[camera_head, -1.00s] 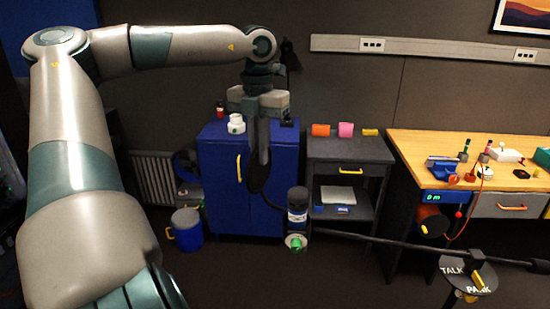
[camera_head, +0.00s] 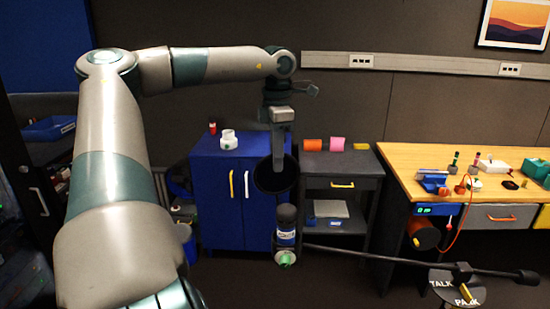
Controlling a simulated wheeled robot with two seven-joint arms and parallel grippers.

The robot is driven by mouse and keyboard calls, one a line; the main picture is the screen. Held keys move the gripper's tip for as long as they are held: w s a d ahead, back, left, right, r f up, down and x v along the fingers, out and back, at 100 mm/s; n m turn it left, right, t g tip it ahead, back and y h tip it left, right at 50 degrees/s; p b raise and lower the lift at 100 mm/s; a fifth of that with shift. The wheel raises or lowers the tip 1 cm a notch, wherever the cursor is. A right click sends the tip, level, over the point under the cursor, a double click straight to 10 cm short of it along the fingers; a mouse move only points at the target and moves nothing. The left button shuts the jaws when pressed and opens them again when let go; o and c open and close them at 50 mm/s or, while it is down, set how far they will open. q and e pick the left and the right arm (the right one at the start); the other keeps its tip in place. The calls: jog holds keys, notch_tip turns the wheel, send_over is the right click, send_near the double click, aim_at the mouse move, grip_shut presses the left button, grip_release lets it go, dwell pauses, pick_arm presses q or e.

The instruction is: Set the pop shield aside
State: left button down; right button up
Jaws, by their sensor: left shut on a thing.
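The pop shield (camera_head: 264,181) is a round dark disc, its face now turned largely toward me. My left gripper (camera_head: 279,158) points down and is shut on it near its upper part, in front of the blue cabinet. The microphone (camera_head: 286,225) is a dark cylinder with a pale label band and a green-tipped end, and it shows just below the disc. I cannot tell whether the shield still touches the microphone or its boom. The boom arm (camera_head: 400,259) runs right from the microphone. My right gripper is out of view.
A blue cabinet (camera_head: 220,211) bears a white cup-like item (camera_head: 229,141) and a red item. A grey cart (camera_head: 343,165) has orange, pink and yellow items on top. A wooden bench (camera_head: 402,164) with small parts stands right. A round TALK/PARK plate (camera_head: 445,290) is below the boom.

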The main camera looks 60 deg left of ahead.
aim_at(289, 156)
pick_arm(q)
jog(key=shift+w+d+m, duration=0.35)
jog(key=shift+w+m, duration=0.35)
jog(key=shift+m, duration=0.2)
jog(key=shift+w+d+m, duration=0.35)
jog(key=shift+w+m, duration=0.3)
jog(key=shift+m, duration=0.25)
jog(key=c, duration=1.9)
grip_release()
jog(key=shift+d, duration=0.1)
jog(key=shift+o, duration=0.2)
jog(key=shift+r, duration=0.15)
jog(key=shift+w+r, duration=0.1)
jog(key=shift+r, duration=0.45)
notch_tip(289, 156, up, 16)
jog(key=b, duration=0.3)
